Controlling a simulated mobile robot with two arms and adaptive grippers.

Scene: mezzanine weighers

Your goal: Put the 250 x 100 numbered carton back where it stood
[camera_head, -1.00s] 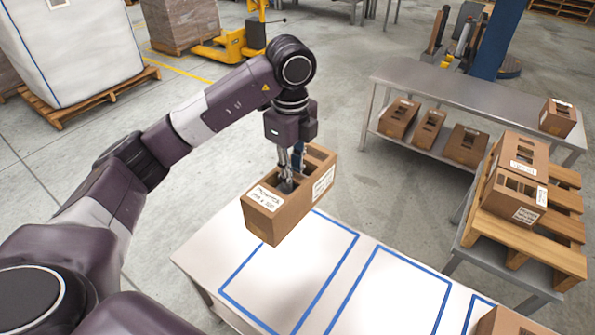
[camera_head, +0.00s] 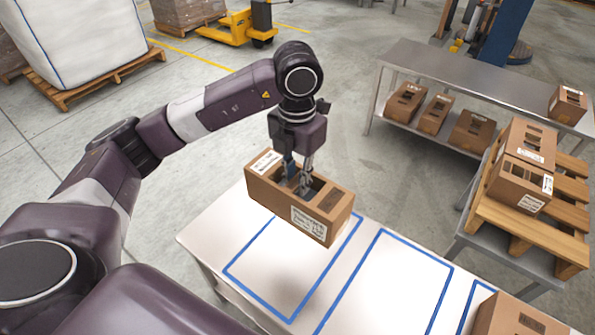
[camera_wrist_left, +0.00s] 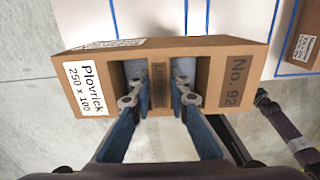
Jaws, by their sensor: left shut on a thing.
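My left gripper (camera_head: 301,186) is shut on an open-topped brown carton (camera_head: 275,207), its fingers down in the carton's openings. The carton hangs over the white table's far left part; it looks raised, but its underside is hidden. In the left wrist view my left gripper (camera_wrist_left: 155,95) holds the carton (camera_wrist_left: 207,58), which reads "Plovrick 250 x 100" at one end and "No. 92" on top. Below it in the head view are blue outlined rectangles (camera_head: 262,292) on the white table (camera_head: 215,233). My right gripper is not in view.
Another carton (camera_head: 510,318) stands at the white table's near right. Two stacked cartons (camera_head: 515,186) sit on a pallet (camera_head: 520,232). A grey bench (camera_head: 470,83) carries cartons on its lower shelf and one (camera_head: 567,104) on top. The middle blue rectangle (camera_head: 390,290) is empty.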

